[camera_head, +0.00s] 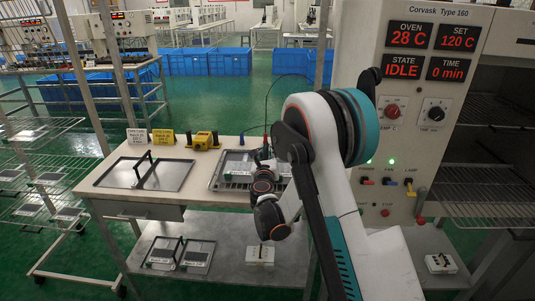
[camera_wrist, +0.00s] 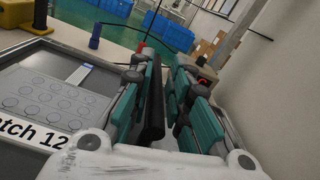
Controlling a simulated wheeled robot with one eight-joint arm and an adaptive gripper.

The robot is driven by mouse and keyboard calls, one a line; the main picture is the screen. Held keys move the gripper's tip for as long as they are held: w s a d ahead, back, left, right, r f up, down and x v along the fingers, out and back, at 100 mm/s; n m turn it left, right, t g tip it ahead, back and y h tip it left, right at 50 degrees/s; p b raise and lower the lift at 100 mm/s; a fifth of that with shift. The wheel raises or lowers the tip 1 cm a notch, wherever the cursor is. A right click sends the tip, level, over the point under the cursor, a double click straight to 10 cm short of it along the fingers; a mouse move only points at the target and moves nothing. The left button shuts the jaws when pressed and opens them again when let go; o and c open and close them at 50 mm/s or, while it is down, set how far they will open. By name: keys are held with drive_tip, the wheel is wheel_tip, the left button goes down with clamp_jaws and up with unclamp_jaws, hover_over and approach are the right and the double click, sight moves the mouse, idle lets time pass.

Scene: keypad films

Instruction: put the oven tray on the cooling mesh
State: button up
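A grey tray (camera_head: 238,168) with a light sheet on it sits on a wire mesh (camera_head: 217,184) at the middle of the table. In the wrist view, the tray (camera_wrist: 12,72) shows at the left, with a pale sheet of round marks and a label ending in "atch 12". My gripper (camera_head: 265,164) is low over its right part. In the wrist view my gripper (camera_wrist: 165,95) has a visible gap between its teal fingers. A black upright bar lies along the left finger; I cannot tell whether it is a handle or a finger pad. My arm hides the tray's right side.
The oven panel (camera_head: 432,50) rises at the right and reads IDLE, 28 C. A lower shelf (camera_head: 225,265) holds another tray.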

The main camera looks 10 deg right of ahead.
drive_tip(key=shift+r, duration=0.1)
drive_tip(key=p+v, duration=0.1)
drive_tip(key=v, duration=1.1)
drive_tip(key=shift+p, duration=0.35)
drive_tip(key=s+d+r+m+g, duration=0.3)
drive_tip(key=s+d+r+m, duration=0.15)
drive_tip(key=s+m, duration=0.35)
drive_tip(key=s+d+r+m+g, duration=0.3)
drive_tip(key=s+r+m, duration=0.25)
drive_tip(key=m, duration=0.55)
drive_tip(key=s+a+m+g+y, duration=0.2)
drive_tip(key=s+m, duration=0.6)
drive_tip(key=s, duration=0.3)
drive_tip(key=s+a+f+m+g+y, duration=0.1)
drive_tip(key=s+a+m+g+y, duration=0.1)
drive_tip(key=s+m, duration=0.5)
drive_tip(key=s+a+y, duration=0.1)
drive_tip(key=s, duration=0.4)
drive_tip(key=shift+s+a+m+y, duration=0.2)
drive_tip(key=shift+a+m+y, duration=0.1)
drive_tip(key=shift+a+m, duration=0.1)
drive_tip(key=shift+d, duration=0.1)
